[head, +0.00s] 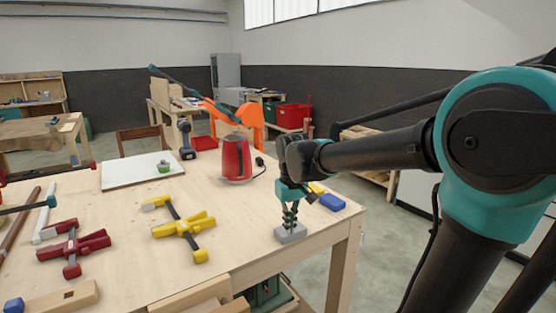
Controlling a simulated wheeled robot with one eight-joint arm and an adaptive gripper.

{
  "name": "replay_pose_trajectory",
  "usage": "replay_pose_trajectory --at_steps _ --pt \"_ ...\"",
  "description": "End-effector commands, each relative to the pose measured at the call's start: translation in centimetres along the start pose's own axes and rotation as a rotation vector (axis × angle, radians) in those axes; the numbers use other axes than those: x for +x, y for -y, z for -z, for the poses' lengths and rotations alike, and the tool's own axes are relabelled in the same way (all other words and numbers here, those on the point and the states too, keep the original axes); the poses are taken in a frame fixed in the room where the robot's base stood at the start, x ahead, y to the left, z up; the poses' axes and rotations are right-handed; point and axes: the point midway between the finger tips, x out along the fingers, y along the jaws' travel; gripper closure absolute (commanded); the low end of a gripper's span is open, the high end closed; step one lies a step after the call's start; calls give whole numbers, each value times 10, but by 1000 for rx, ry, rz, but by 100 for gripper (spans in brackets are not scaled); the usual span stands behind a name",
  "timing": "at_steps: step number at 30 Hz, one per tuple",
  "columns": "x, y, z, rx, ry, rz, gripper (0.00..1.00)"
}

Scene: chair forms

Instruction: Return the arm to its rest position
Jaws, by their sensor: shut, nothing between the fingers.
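My gripper (290,222) points down over the right front corner of the wooden workbench (125,255). It is shut and holds nothing. Its fingertips are just above or touching a small grey block (291,234) on the bench; I cannot tell which. My arm reaches in from the right side of the view, with its forearm roughly level above the bench's right edge.
A red kettle (236,158) stands behind my gripper to the left, and a blue block (332,202) lies to the right. A yellow clamp (183,230), a red clamp (73,245) and a white board (125,173) lie further left. Floor right of the bench is open.

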Motion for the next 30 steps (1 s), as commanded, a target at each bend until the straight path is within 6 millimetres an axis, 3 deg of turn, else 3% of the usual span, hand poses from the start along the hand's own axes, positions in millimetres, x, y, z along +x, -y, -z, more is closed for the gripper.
replay_pose_trajectory --at_steps 8,15,18,21,24,30 --pt "43 -38 -45 128 -85 -16 100" --pt "101 -73 -118 305 -204 -49 100" --pt "124 -82 -152 382 -257 -68 100" --pt "138 -85 -174 430 -292 -82 100" --pt "145 -86 -184 453 -309 -89 100" --pt "146 -86 -185 456 -313 -90 100"
